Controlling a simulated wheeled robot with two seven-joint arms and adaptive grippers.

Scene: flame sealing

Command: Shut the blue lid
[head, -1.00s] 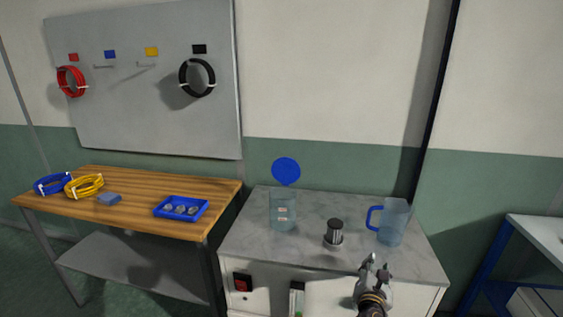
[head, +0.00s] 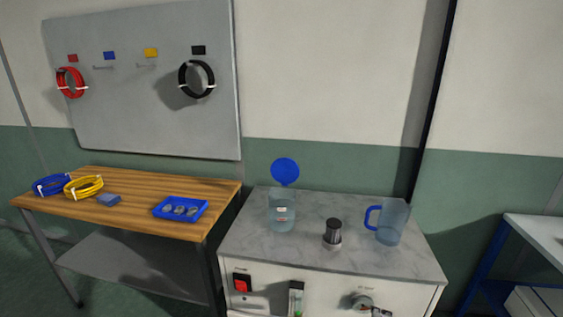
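The blue lid (head: 285,171) is a round disc standing raised at the back of the clear container (head: 282,212), whose top is open. The container stands at the left back of the grey marble top (head: 300,258). A small dark piece at the bottom edge, by a knob on the cabinet front, looks like the tip of my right gripper (head: 381,312). It is well below and to the right of the lid, and its fingers are too cut off to read. My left gripper is not in view.
A metal burner-like piece with a dark top (head: 333,234) and a clear jug with a blue handle (head: 391,222) stand right of the container. The cabinet front has a red switch (head: 242,283) and a knob (head: 362,302). A wooden table (head: 130,198) with a blue tray (head: 180,221) stands left.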

